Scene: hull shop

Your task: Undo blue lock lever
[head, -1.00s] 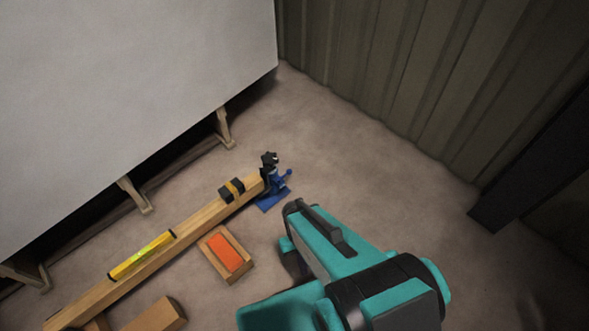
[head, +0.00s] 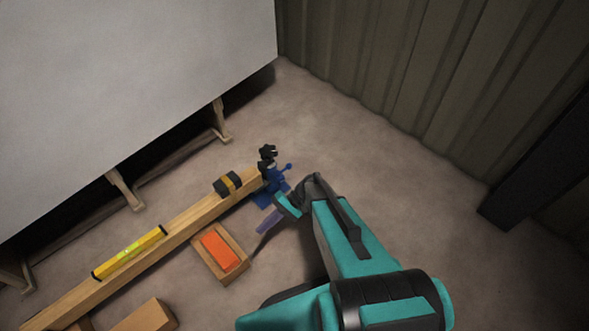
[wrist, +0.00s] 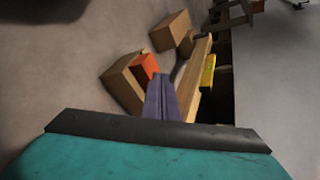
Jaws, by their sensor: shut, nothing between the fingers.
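A blue fixture (head: 268,186) stands on a blue base plate at the far end of the long wooden beam, with a black knobbed part (head: 267,155) on top. A short blue lever with a round end (head: 287,167) sticks out to its right. My gripper (head: 261,227) has purple fingers that are shut and empty. In the head view it appears just below the fixture, with my arm hiding part of the base plate; I cannot tell whether they touch. In the wrist view the shut fingers (wrist: 164,84) show, but the fixture and lever do not.
A large white panel (head: 120,80) overhangs at left.

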